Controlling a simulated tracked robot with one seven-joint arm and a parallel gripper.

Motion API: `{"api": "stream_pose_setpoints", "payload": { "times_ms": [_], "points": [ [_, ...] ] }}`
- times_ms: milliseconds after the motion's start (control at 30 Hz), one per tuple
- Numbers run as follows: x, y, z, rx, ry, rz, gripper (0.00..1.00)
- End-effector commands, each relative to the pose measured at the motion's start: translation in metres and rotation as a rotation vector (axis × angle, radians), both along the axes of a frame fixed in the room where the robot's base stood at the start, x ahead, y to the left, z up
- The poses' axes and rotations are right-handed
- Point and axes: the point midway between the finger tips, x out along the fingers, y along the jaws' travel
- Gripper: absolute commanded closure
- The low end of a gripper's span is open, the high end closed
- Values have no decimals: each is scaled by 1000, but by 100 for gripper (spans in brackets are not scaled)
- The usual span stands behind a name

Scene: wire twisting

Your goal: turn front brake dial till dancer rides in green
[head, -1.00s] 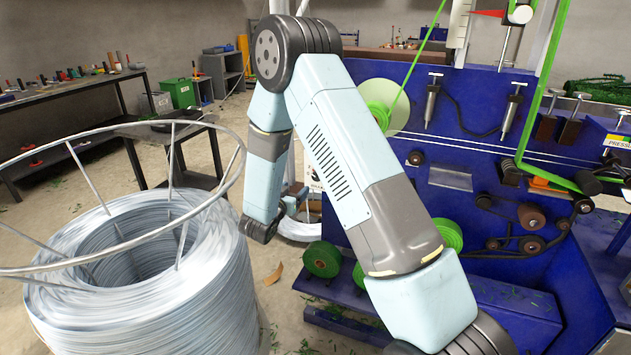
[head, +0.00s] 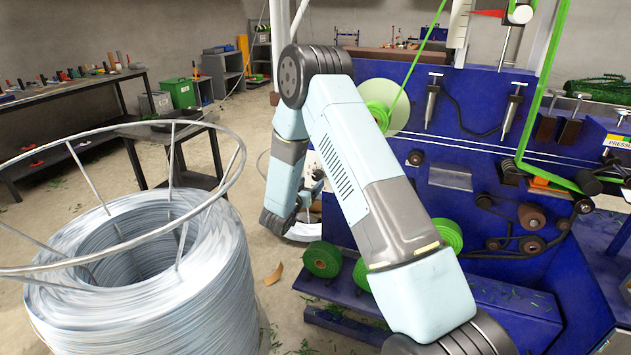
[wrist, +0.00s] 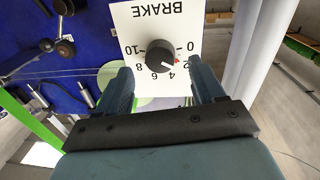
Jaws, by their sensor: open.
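The brake dial (wrist: 160,57) is a round black knob on a white plate marked BRAKE (wrist: 128,18), upside down in the wrist view. Its scale runs 0 to 10, and a small red mark sits near 2. My gripper (wrist: 160,70) is open, its fingers on either side of the knob with visible space between; contact cannot be told. The dial and gripper do not show in the head view. There, a white roller (head: 520,13), apparently the dancer, carries a green strip at the top edge. A red pointer (head: 488,13) points at a white scale (head: 460,25), cut off above.
A large wire coil with a metal ring (head: 150,260) stands at the left. The blue machine (head: 470,110) with rollers and green spools fills the right. A workbench (head: 60,95) is at the back left. Some floor between is clear.

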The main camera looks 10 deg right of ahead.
Motion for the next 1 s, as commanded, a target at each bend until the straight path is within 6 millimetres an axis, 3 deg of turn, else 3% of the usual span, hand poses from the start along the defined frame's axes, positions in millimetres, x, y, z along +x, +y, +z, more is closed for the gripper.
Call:
{"api": "stream_pose_setpoints", "payload": {
  "times_ms": [300, 667, 1000],
  "points": [
    [25, -22, 0, 1, 0, -2, 32],
    [27, -23, 0, 1, 1, 0, 33],
    [27, -24, 0, 1, 1, -1, 65]
  ]
}}
